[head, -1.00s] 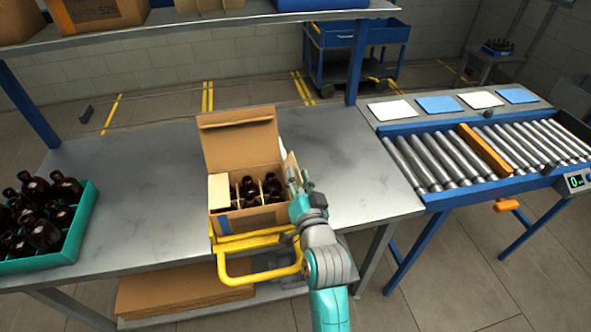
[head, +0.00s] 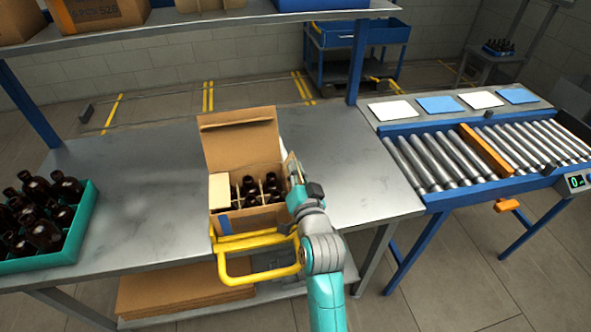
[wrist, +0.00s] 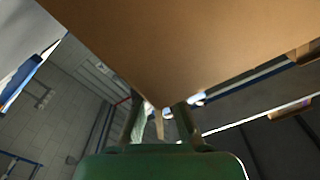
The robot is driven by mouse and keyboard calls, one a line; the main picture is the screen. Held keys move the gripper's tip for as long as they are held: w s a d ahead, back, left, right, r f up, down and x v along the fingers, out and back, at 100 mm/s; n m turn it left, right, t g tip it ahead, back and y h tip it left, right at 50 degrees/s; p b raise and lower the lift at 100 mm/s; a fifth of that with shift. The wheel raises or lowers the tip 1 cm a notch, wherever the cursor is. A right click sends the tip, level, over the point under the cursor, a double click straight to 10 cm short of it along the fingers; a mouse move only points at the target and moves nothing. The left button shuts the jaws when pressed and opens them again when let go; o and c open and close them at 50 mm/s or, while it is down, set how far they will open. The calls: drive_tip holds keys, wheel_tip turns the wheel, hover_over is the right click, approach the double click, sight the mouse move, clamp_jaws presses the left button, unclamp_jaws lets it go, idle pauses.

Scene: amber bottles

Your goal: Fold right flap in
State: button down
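The open cardboard box (head: 262,222) stands on the bench with its large back flap (head: 240,145) raised. Brown bottles (head: 270,184) stand between dividers inside. The left flap (head: 219,190) lies folded inward over the box's left end. The right flap (head: 288,163) shows only as a narrow, steep strip at the right edge. My gripper (head: 297,176) is beside this right edge, on the outer side; I cannot tell whether it touches. In the wrist view, a close cardboard surface (wrist: 190,45) fills the top and hides the fingertips. The visible parts of the fingers stand apart.
A yellow frame (head: 255,240) is at the box's front. A teal crate (head: 85,215) of bottles is at the left. A roller conveyor (head: 450,160) stands at the right. The bench (head: 350,180) is clear between box and conveyor.

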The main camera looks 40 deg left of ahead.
drive_tip(key=n, duration=0.3)
drive_tip(key=s+a+n, duration=0.1)
drive_tip(key=shift+r+n, duration=0.3)
drive_tip(key=shift+n, duration=0.1)
drive_tip(key=n, duration=0.1)
drive_tip(key=s+n, duration=0.1)
drive_tip(key=n, duration=0.1)
drive_tip(key=a+n, duration=0.1)
drive_tip(key=n, duration=0.1)
drive_tip(key=shift+s+a, duration=0.1)
drive_tip(key=shift+s, duration=0.15)
drive_tip(key=shift+s+a+f+n, duration=0.15)
drive_tip(key=shift+s+n, duration=0.05)
drive_tip(key=shift+n, duration=0.75)
drive_tip(key=shift+s+a+f+n, duration=0.15)
drive_tip(key=shift+f+n, duration=0.05)
drive_tip(key=shift+n, duration=0.7)
drive_tip(key=shift+s+a+f+n, duration=0.15)
drive_tip(key=shift+s+n, duration=0.05)
drive_tip(key=shift+n, duration=0.75)
drive_tip(key=c, duration=1.3)
unclamp_jaws()
drive_tip(key=shift+c, duration=0.2)
drive_tip(key=shift+s+d, duration=0.1)
